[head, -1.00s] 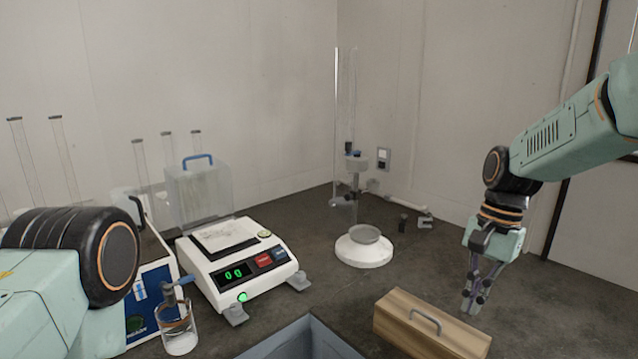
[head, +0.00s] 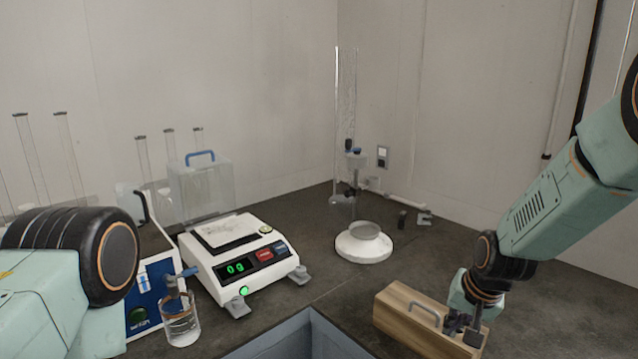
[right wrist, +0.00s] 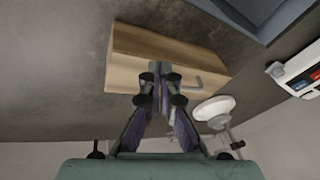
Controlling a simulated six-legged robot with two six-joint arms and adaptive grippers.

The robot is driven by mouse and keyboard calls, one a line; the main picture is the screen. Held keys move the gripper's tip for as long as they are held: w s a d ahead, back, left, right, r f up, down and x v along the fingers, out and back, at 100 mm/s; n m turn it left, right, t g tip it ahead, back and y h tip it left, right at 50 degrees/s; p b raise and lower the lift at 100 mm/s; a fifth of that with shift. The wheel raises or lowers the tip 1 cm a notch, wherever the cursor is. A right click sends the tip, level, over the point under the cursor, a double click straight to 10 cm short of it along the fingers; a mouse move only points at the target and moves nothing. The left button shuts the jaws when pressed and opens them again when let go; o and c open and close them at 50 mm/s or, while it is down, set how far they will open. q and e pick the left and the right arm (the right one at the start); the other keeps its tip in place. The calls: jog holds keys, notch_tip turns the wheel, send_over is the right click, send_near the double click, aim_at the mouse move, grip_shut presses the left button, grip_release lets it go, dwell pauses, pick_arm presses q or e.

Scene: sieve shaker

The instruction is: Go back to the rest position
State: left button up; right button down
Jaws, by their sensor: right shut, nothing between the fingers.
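My right gripper (head: 464,326) is low at the right, beside the right end of the wooden box (head: 405,316) with a grey handle. In the right wrist view, its fingers (right wrist: 160,72) are closed together with nothing between them, and the wooden box (right wrist: 128,75) lies just beyond them. I cannot tell whether the fingertips touch the box. My left arm comes in at the left edge of the head view, but its gripper is out of frame.
A white scale (head: 225,280) reading 0 g stands left of centre, near a glass beaker (head: 181,325). A clear lidded box (head: 200,190) stands behind it. A white round base with a dish (head: 364,248) stands at the centre back. A grey sink edge (head: 310,322) is in front.

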jog(key=shift+n, duration=0.8)
jog(key=s+f, duration=0.1)
jog(key=f, duration=0.2)
jog(key=s+f+b, duration=0.1)
jog(key=s+f, duration=0.3)
jog(key=f, duration=0.1)
jog(key=shift+s+a+f, duration=0.2)
jog(key=shift+a+f, duration=0.15)
jog(key=s+f+n+g+b, duration=0.1)
jog(key=s+f+b, duration=0.1)
jog(key=s+f, duration=0.4)
jog(key=s+a+f+n+g+b, duration=0.1)
jog(key=s+f, duration=0.5)
jog(key=s, duration=0.9)
jog(key=s+a+f+n+g+b, duration=0.1)
jog(key=s+f+b, duration=0.3)
jog(key=s, duration=0.7)
notch_tip(320, 180, down, 2)
jog(key=shift+s+f+g+h, duration=0.2)
jog(key=shift+s+g+h, duration=0.1)
jog(key=shift+g, duration=0.2)
